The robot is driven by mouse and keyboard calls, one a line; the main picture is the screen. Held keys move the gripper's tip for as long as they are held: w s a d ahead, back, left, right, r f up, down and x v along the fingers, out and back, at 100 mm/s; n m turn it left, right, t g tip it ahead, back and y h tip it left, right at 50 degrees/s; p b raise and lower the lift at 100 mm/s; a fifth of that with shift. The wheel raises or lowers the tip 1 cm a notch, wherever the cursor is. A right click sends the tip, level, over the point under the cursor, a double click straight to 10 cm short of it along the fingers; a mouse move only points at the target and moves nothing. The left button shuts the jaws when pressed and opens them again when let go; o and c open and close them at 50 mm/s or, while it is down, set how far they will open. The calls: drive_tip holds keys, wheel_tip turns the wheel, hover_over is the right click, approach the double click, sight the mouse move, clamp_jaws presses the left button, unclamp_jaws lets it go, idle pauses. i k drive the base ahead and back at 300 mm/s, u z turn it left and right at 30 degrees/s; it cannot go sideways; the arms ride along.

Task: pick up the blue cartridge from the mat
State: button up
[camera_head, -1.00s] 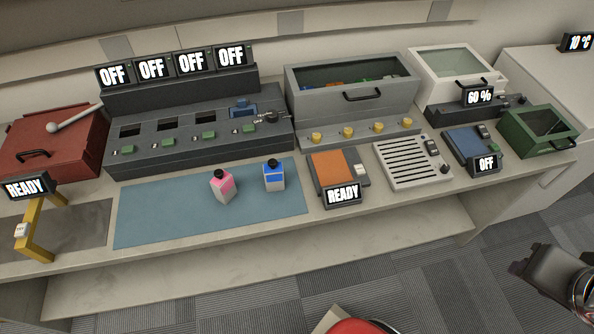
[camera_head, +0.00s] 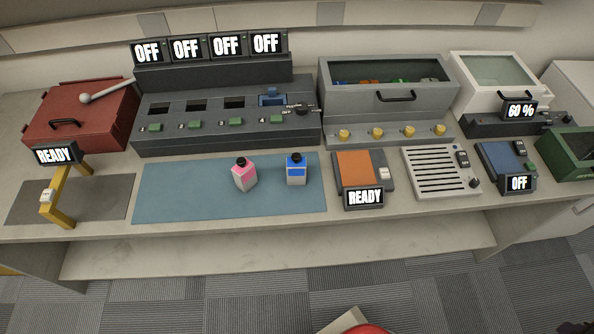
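The blue cartridge (camera_head: 296,175), a small white bottle-like block with a blue label and dark cap, stands upright on the blue-grey mat (camera_head: 190,195), near the mat's right end. A pink cartridge (camera_head: 244,178) of the same kind stands just to its left, with a small gap between them. My gripper cannot be made out. Only a dark sliver at the bottom right corner and a red and beige part at the bottom edge show, likely my own body.
Behind the mat is a dark slotted machine (camera_head: 225,120) with several OFF displays. Right of the mat sits an orange pad (camera_head: 355,168) with a READY display. A yellow bracket (camera_head: 58,198) stands at the left on a dark pad. The bench's front edge is bare.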

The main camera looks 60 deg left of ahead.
sight(296, 165)
drive_tip(key=z, duration=0.05)
drive_tip(key=k, duration=1.45)
drive_tip(key=u, duration=2.25)
drive_tip(key=i, duration=0.8)
drive_tip(key=u, duration=0.05)
